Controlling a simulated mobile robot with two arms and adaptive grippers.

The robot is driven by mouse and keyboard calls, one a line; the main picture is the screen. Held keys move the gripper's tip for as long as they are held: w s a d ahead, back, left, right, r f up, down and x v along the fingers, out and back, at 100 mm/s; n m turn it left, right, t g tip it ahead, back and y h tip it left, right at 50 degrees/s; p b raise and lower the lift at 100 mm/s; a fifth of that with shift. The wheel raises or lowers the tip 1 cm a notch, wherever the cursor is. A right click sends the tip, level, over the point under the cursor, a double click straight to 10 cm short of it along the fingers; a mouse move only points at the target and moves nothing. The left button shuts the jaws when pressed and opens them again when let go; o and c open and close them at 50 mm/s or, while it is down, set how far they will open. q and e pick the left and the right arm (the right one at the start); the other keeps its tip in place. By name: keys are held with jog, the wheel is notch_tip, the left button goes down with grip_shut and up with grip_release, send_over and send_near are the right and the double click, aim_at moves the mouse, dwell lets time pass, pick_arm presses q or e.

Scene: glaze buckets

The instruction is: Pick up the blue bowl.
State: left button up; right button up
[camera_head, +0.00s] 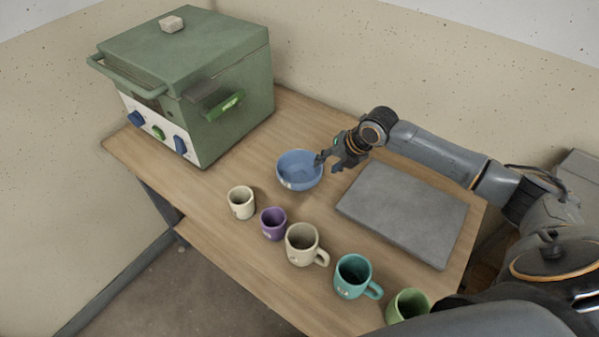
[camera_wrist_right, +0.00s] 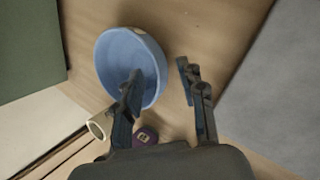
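The blue bowl (camera_head: 299,171) stands upright on the wooden table, near the middle in the head view. My right gripper (camera_head: 327,163) is at the bowl's right rim, with its fingers apart. In the right wrist view the bowl (camera_wrist_right: 132,68) lies at the left. There one finger of my right gripper (camera_wrist_right: 160,72) overlaps the bowl, and the other is to the right, outside the rim. The gap between the fingers spans the bowl's right rim. I cannot tell whether a finger touches it. My left gripper is not in view.
A green kiln-like box (camera_head: 230,115) stands at the back left. A row of cups and mugs, cream (camera_head: 241,203), purple (camera_head: 273,224), beige (camera_head: 302,245), teal (camera_head: 354,277) and green (camera_head: 408,306), lines the front edge. A grey slab (camera_head: 405,213) lies right of the bowl.

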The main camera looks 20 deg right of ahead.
aim_at(321, 170)
jog(key=x, duration=0.4)
jog(key=shift+a+f+p, duration=0.2)
jog(key=shift+f+p, duration=0.15)
jog(key=shift+f, duration=0.05)
jog(key=shift+r, duration=0.1)
grip_shut()
